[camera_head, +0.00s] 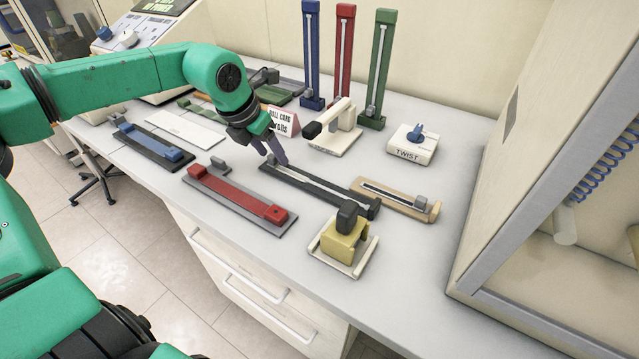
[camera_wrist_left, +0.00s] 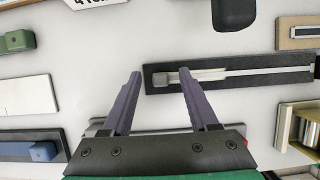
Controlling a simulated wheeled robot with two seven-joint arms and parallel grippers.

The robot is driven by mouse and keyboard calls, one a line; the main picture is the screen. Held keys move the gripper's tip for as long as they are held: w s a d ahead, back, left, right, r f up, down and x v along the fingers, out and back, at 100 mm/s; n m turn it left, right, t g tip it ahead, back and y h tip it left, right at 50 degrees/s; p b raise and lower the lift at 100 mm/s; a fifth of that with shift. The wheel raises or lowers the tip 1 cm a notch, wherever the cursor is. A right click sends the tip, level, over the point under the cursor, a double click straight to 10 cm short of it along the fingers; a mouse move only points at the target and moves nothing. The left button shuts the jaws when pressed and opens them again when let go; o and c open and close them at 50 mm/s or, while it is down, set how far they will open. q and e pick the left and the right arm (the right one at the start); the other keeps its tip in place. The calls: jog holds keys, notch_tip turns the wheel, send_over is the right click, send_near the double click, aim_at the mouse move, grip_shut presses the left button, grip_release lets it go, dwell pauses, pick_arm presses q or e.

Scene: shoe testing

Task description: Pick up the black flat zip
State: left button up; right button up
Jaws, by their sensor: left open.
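The black flat zip (camera_head: 318,189) lies flat on the white table, a long dark bar with a pale strip along its middle. My right gripper is not in view.
A red flat zip (camera_head: 235,193) lies front left, a tan one (camera_head: 395,201) right, a yellow block device (camera_head: 343,242) in front. Blue, red and green upright zips (camera_head: 380,70) stand behind, near a lever device (camera_head: 335,130) and a TWIST box (camera_head: 413,144). A cabinet frame borders the right.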

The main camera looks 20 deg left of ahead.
pick_arm(q)
jog(key=shift+w, duration=0.1)
grip_shut()
